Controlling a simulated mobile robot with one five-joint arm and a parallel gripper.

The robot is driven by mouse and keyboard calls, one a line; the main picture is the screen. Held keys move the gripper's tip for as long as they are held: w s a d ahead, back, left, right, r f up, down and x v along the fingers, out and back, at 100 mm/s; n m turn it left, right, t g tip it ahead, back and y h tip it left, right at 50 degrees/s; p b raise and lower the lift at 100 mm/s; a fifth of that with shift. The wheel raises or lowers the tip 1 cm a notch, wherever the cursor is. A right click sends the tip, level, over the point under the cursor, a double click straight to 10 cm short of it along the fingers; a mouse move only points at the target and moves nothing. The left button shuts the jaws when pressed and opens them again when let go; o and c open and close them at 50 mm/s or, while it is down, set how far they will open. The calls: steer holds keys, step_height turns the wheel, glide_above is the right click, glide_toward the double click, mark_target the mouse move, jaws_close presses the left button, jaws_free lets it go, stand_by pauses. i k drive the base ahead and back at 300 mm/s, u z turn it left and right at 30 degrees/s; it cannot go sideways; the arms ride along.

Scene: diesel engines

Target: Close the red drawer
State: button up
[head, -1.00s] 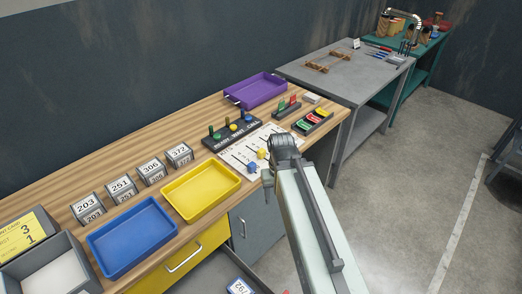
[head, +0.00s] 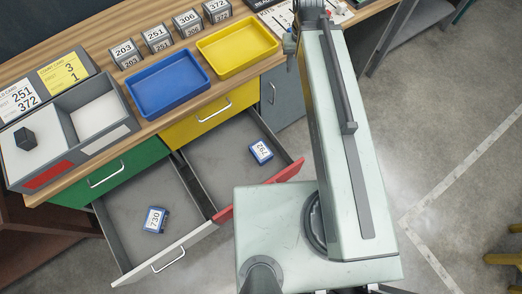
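The red drawer (head: 291,173) stands pulled out from the wooden bench, below the yellow drawer. Its red front faces the lower right, and my base and arm hide part of it. Inside it lies a blue block marked 792 (head: 261,152). My arm reaches up past the right of the drawer. My gripper (head: 290,45) hangs near the bench's front edge at the top, apart from the red drawer and small in view. I cannot tell whether its fingers are open.
A white-fronted drawer (head: 175,254) is also open at left, holding a blue block marked 730 (head: 155,219). Green (head: 105,178) and yellow (head: 213,113) drawers are shut. Blue (head: 168,84) and yellow (head: 237,46) trays sit on the bench.

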mark_target(221, 160)
steer(key=u, duration=0.95)
steer(key=k, duration=2)
steer(key=u, duration=0.75)
steer(key=i, duration=1)
steer(key=u, duration=0.05)
